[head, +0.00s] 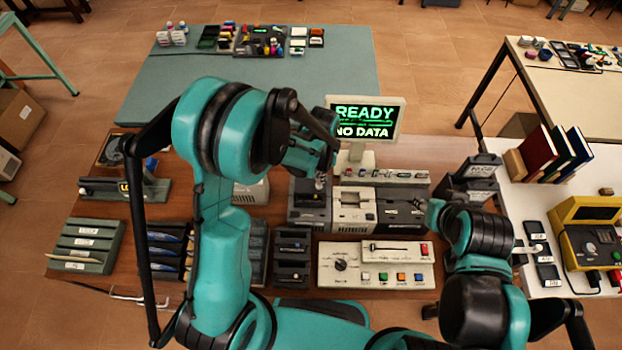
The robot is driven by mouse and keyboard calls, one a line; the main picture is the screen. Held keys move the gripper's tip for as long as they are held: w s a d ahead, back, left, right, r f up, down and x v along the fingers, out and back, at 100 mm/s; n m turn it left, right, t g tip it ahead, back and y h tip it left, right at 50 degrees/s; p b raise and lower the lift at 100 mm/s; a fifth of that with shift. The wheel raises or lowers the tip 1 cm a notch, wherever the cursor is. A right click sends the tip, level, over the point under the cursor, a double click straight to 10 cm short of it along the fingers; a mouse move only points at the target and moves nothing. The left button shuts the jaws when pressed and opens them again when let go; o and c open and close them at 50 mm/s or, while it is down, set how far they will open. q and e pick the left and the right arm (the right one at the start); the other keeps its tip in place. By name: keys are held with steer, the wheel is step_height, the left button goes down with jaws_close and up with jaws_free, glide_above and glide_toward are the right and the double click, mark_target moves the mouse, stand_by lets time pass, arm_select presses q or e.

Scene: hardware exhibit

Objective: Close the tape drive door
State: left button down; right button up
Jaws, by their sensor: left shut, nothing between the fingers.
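A row of drive units stands at the middle of the brown table: a dark unit (309,215) on the left, a pale unit (353,217) in the middle and a dark grey unit (402,222) on the right. I cannot tell for sure which is the tape drive, or how its door stands. My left gripper (321,182) is shut and empty, pointing down over the top of the left unit; contact is unclear. My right gripper (428,208) is beside the right end of the row, small and partly hidden by its arm; its jaws are unclear.
A monitor (364,121) reading "READY NO DATA" stands behind the units. A control panel (376,279) with a lever and coloured buttons lies in front. Dark stacked boxes (472,180) stand to the right. A slotted rack (86,246) is at the left.

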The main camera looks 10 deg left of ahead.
arm_select(q)
steer(key=shift+s+d, duration=0.2)
steer(key=shift+s, duration=0.55)
steer(key=shift+s+d, duration=0.15)
steer(key=shift+s, duration=0.6)
steer(key=shift+w+b, duration=0.25)
steer(key=shift+b, duration=0.2)
step_height(320, 180, up, 7)
steer(key=p, duration=0.4)
steer(key=shift+p, duration=0.35)
steer(key=shift+a, duration=0.1)
